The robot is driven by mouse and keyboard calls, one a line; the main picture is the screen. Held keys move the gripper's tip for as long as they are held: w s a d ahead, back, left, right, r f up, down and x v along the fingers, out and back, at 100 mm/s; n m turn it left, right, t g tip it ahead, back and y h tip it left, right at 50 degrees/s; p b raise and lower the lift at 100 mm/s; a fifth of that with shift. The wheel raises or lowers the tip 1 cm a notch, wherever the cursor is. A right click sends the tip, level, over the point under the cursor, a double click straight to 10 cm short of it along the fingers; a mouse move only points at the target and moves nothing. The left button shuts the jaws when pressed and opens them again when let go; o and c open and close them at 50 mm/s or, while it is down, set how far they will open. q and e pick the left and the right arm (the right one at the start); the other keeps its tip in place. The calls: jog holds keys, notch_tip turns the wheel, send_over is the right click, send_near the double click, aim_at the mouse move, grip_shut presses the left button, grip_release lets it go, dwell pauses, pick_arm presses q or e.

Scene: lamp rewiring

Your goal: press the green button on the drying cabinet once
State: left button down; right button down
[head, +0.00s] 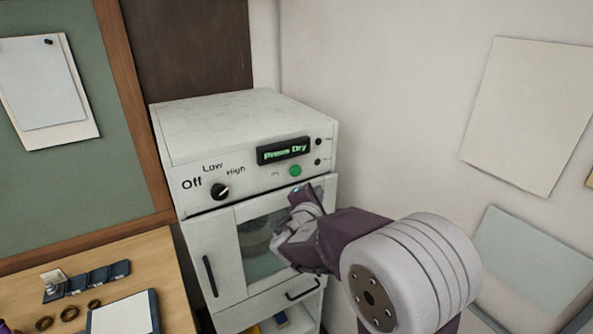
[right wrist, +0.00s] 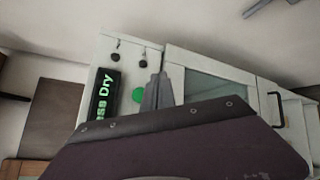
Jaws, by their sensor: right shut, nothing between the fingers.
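The white drying cabinet (head: 235,125) stands in the corner. Its green button (head: 295,171) sits below a lit display (head: 283,151) whose text looks like "Press Dry". My right gripper (head: 299,192) is shut and empty, in front of the cabinet just below the green button. In the right wrist view the green button (right wrist: 139,95) shows just left of the shut fingertips (right wrist: 158,78). I cannot tell whether they touch the panel. My left gripper is not in view.
A black knob (head: 220,191) marked Off, Low and High is left of the button. The glass door (head: 262,240) is below the panel. A wooden desk (head: 170,275) with small parts stands at the lower left. Blank sheets hang on the right wall.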

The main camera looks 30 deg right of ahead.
aim_at(295, 170)
jog(key=w+p, duration=0.2)
jog(key=w, duration=0.5)
jog(key=shift+w+a+p, duration=0.3)
jog(key=shift+a+p, duration=0.05)
jog(key=shift+p, duration=0.05)
jog(key=shift+r, duration=0.1)
jog(key=shift+w, duration=0.1)
dwell(1.4)
jog(key=shift+w+b, duration=0.3)
jog(key=shift+w, duration=0.1)
